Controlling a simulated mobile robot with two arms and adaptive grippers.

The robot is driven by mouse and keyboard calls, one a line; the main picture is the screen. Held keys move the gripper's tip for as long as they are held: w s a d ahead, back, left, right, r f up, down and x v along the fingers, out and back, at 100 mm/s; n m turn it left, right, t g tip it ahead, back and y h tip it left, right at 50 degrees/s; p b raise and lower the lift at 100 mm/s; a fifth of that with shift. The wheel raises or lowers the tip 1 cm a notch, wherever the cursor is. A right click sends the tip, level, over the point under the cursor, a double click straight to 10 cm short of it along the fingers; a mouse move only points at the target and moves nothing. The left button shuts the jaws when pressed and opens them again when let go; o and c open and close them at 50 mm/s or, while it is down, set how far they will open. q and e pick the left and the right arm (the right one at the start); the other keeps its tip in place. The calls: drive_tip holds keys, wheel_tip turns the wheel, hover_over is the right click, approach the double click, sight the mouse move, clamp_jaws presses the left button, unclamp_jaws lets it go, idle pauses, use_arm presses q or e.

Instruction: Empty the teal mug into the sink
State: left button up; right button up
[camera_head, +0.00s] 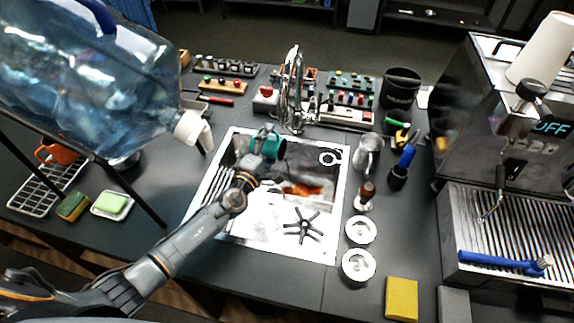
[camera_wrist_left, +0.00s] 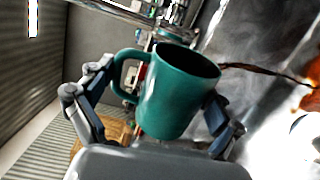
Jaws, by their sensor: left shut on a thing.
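The teal mug (camera_head: 272,148) is held over the far part of the sink (camera_head: 232,240) by my left gripper (camera_head: 258,152). In the left wrist view my left gripper (camera_wrist_left: 160,112) is shut on the teal mug (camera_wrist_left: 172,100), one finger at the handle side and one at the opposite wall. The mug looks tilted, its dark opening showing; I cannot tell whether liquid is left inside. Brown liquid (camera_head: 301,189) lies in the sink basin. In the wrist view a thin brown streak (camera_wrist_left: 265,73) runs from near the mug's rim toward an orange-brown patch. My right gripper is out of view.
The faucet (camera_head: 293,90) stands behind the sink. A large blue water bottle (camera_head: 90,85) is at upper left. A steel pitcher (camera_head: 368,155), a tamper (camera_head: 366,196) and white round parts (camera_head: 358,265) stand right of the sink. The espresso machine (camera_head: 480,130) is at far right.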

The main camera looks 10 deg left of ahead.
use_arm(q)
drive_tip(key=shift+d+r+m+p, duration=0.15)
drive_tip(key=shift+m+p, duration=0.15)
drive_tip(key=shift+p, duration=0.05)
drive_tip(key=shift+d+f+m, duration=0.25)
drive_tip(key=shift+f+m, duration=0.1)
drive_tip(key=shift+m, duration=0.15)
idle(0.3)
